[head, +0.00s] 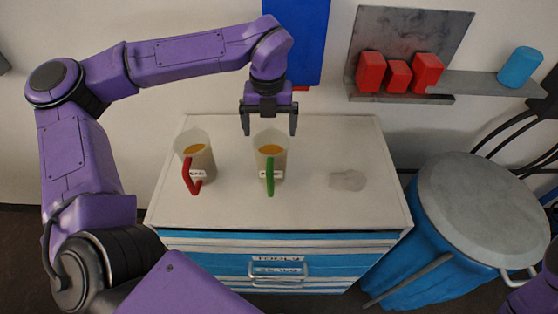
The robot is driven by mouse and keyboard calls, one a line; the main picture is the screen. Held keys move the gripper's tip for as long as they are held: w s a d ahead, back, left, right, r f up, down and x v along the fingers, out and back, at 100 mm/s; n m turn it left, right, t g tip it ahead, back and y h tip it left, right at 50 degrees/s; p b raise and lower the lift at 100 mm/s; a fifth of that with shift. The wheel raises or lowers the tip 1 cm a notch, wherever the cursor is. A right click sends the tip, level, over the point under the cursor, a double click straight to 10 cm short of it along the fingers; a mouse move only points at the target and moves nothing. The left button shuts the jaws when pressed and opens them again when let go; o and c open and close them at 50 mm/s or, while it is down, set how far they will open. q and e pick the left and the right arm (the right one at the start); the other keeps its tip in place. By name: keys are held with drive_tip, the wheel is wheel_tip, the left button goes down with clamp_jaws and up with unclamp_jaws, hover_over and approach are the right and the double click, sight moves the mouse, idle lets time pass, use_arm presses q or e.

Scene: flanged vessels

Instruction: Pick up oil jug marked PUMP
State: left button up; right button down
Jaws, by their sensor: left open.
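Two translucent jugs with amber oil stand upright on the cabinet top (345,145). The left jug (203,158) has a red handle and a small white label. The other jug (279,160) has a green handle that covers the middle of its label. The lettering on both labels is too small to read surely, so I cannot tell which says PUMP. My left gripper (269,130) is open and empty, pointing down over the rim of the green-handled jug; whether it touches the rim is unclear. My right gripper is out of view.
A greyish flat patch (348,180) lies on the cabinet top's right side. The cabinet has a blue drawer (210,262) labelled TOOLS and SEALS. Red blocks (397,77) and a blue cylinder (520,67) sit on a wall shelf. A lidded blue drum (475,205) stands right.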

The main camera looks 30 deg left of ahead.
sight(271, 142)
use_arm(q)
wheel_tip(271, 142, down, 8)
drive_tip(key=b, duration=0.5)
drive_tip(key=shift+f+b, duration=0.1)
drive_tip(key=shift+b, duration=0.2)
drive_tip(key=shift+w, duration=0.15)
drive_tip(key=shift+r, duration=0.2)
drive_tip(key=c, duration=1.5)
drive_tip(key=shift+c, duration=0.4)
